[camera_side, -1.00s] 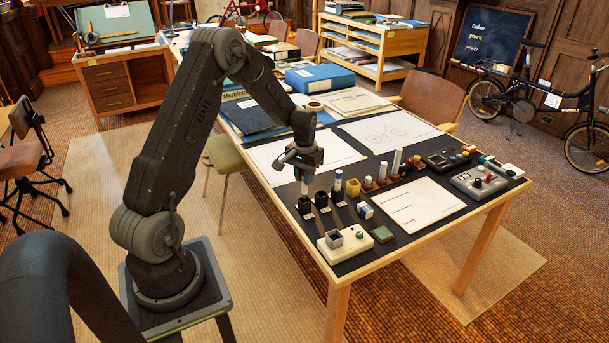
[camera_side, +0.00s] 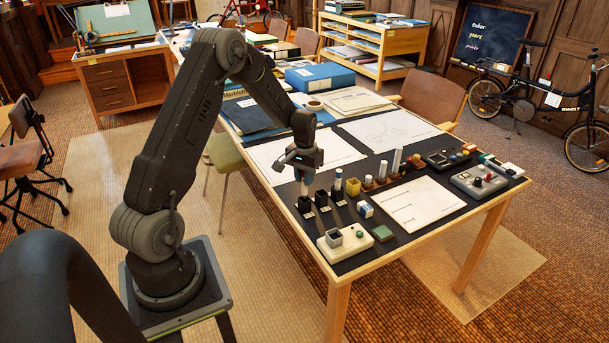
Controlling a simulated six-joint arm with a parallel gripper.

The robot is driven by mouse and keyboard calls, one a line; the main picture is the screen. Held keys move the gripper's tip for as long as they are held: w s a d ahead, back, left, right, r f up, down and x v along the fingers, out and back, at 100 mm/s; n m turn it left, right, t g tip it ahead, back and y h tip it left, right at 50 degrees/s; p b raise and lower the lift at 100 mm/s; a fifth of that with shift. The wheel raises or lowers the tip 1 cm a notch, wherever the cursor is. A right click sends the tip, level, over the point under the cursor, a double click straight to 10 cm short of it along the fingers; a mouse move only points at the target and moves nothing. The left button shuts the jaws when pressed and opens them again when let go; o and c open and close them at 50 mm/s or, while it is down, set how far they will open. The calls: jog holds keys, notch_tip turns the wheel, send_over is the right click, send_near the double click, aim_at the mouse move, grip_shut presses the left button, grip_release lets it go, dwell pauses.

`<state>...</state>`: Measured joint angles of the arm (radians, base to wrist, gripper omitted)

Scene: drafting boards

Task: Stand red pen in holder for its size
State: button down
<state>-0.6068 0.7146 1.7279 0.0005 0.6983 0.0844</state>
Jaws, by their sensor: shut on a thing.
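My gripper (camera_side: 301,170) points down at the near left part of the table, shut on a slim pen (camera_side: 304,188). The pen is upright and mostly hidden by the fingers; its colour is too small to tell. Below it is the leftmost black holder (camera_side: 304,206). I cannot tell whether the pen's lower end is inside the holder or just above it. A middle black holder (camera_side: 321,202) and a right black holder (camera_side: 338,195) stand in the same row. A blue and white pen (camera_side: 338,180) stands in the right one.
A pale box with a grey cup (camera_side: 333,238) lies in front of the holders. White upright cylinders (camera_side: 396,161) stand behind. A paper sheet (camera_side: 415,205) lies flat.

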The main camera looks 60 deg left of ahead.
aim_at(304, 193)
jog(key=shift+f, duration=0.6)
jog(key=shift+f, duration=0.35)
jog(key=shift+f, duration=0.25)
jog(key=shift+f, duration=0.35)
jog(key=shift+f, duration=0.55)
jog(key=c, duration=0.6)
grip_release()
jog(key=shift+r, duration=3.55)
